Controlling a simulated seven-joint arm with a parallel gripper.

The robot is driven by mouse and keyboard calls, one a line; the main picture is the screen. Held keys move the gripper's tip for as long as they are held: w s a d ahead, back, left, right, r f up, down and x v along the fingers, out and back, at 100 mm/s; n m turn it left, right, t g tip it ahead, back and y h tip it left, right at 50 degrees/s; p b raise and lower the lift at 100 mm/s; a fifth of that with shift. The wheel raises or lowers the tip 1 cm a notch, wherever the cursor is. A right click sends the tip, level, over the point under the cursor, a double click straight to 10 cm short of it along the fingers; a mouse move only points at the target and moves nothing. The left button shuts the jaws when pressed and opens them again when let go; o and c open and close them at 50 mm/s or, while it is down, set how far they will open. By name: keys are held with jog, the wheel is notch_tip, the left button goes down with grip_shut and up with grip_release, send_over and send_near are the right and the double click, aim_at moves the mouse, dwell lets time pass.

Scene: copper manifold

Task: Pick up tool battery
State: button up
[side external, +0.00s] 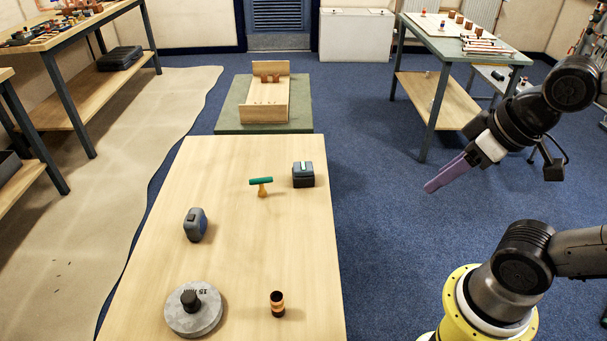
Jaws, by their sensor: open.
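A dark block with a pale slotted top (303,175), which looks like the tool battery, stands upright near the far right corner of the wooden table. My gripper (432,187), with purple fingers, is open and empty. It hangs above the blue floor to the right of the table, well apart from the battery. Its fingers point down and left in the picture.
On the table (250,235) are a green-topped wooden tool (261,185), a blue-grey tape-measure-like case (195,225), a grey disc with a black knob (193,318) and a copper-and-black cylinder (277,304). A wooden tray (266,113) stands beyond. The table's middle is clear.

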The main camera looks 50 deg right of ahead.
dwell(0.4)
jog(key=o, duration=0.8)
